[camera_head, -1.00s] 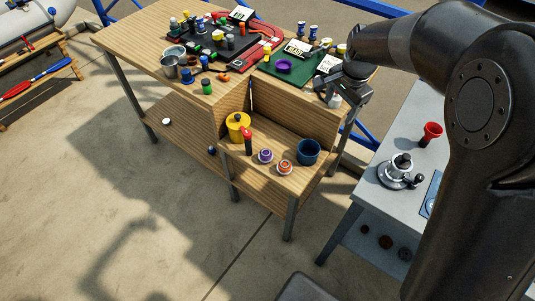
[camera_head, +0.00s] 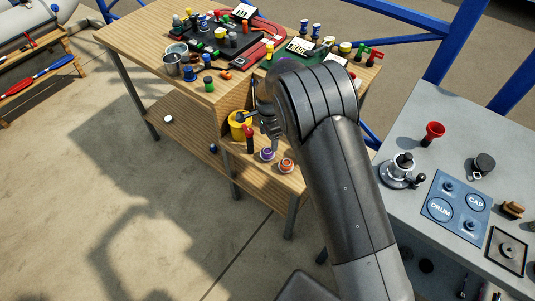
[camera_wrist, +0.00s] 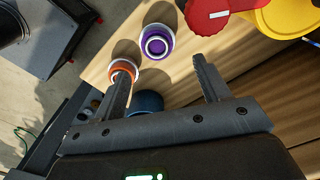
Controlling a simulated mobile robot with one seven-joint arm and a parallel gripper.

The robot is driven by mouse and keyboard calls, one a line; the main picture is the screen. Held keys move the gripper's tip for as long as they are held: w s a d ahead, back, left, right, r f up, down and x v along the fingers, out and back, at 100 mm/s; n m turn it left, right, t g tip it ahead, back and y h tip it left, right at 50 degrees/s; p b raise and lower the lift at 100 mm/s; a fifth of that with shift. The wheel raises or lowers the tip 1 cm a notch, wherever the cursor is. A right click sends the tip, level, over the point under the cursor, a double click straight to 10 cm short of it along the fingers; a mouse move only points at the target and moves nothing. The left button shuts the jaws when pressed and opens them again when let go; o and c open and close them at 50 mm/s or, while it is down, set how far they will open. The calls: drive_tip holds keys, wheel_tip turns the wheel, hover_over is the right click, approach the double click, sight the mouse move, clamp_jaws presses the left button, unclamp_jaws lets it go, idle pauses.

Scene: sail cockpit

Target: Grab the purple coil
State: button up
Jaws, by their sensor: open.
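The purple coil (camera_head: 267,154), with white edges, sits on the low wooden shelf beside an orange coil (camera_head: 286,165). In the wrist view the purple coil (camera_wrist: 157,42) lies beyond my fingertips, roughly between the lines of the two fingers. The orange coil (camera_wrist: 123,70) is close to the left fingertip and partly hidden by it. My gripper (camera_wrist: 164,66) is open and holds nothing. In the head view it is partly hidden by my arm, above the shelf.
A red-topped object (camera_head: 248,138) and a yellow container (camera_head: 237,125) stand left of the coils. A blue cup (camera_wrist: 147,102) shows below the orange coil in the wrist view. The wooden bench top (camera_head: 130,38) carries many small items. A grey table (camera_head: 408,135) stands right.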

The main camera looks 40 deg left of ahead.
sight(267, 150)
wheel_tip(267, 150, down, 3)
drive_tip(key=shift+r, duration=0.2)
drive_tip(key=shift+s+f, duration=0.25)
drive_tip(key=shift+f, duration=1.1)
drive_tip(key=shift+s+f, duration=0.2)
drive_tip(key=shift+f, duration=1.1)
drive_tip(key=shift+c, duration=0.6)
drive_tip(key=c, duration=0.8)
drive_tip(key=shift+c, duration=0.2)
drive_tip(key=shift+r, duration=0.1)
